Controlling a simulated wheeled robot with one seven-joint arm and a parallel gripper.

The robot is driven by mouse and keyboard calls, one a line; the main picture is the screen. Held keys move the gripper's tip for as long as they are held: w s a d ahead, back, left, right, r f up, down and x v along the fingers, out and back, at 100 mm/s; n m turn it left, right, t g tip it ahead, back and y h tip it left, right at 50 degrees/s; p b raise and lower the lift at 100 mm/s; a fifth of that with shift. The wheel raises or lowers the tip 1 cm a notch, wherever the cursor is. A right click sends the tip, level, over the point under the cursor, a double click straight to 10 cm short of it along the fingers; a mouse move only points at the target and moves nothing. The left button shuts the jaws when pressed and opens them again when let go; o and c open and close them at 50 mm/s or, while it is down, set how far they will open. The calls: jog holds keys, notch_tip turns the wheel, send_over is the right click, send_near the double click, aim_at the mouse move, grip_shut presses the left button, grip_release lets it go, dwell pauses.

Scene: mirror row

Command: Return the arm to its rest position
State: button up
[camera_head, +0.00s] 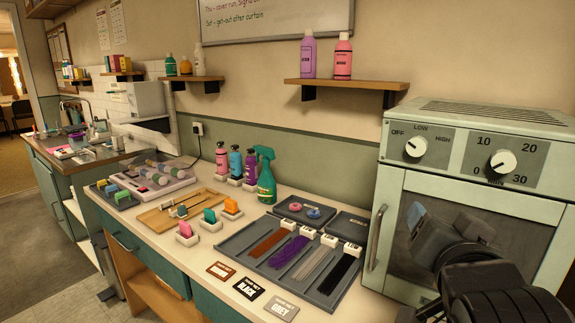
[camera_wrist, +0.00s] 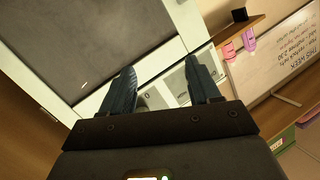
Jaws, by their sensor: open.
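My gripper (camera_wrist: 162,92) shows in the wrist view with its two dark fingers spread apart and nothing between them. Beyond the fingers is the front of the pale green oven-like cabinet, with its control panel (camera_wrist: 176,84) and dark window (camera_wrist: 90,40). In the head view, my dark arm links cover the lower right corner, in front of the cabinet (camera_head: 390,215).
The counter left of the cabinet holds a grey tray (camera_head: 225,247) with several hair swatches, a green spray bottle (camera_head: 267,176) and label cards (camera_head: 248,288). A wall shelf (camera_head: 345,84) with two bottles hangs above. Open floor (camera_head: 40,245) lies at far left.

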jog(key=s+d+f+n+y, duration=0.2)
jog(key=s+f+n+y, duration=0.35)
jog(key=s+f, duration=1.2)
jog(key=s+a+n+h, duration=0.1)
jog(key=s+a+n, duration=0.1)
jog(key=s, duration=2)
jog(key=shift+s+a+g, duration=0.2)
jog(key=shift+g, duration=0.2)
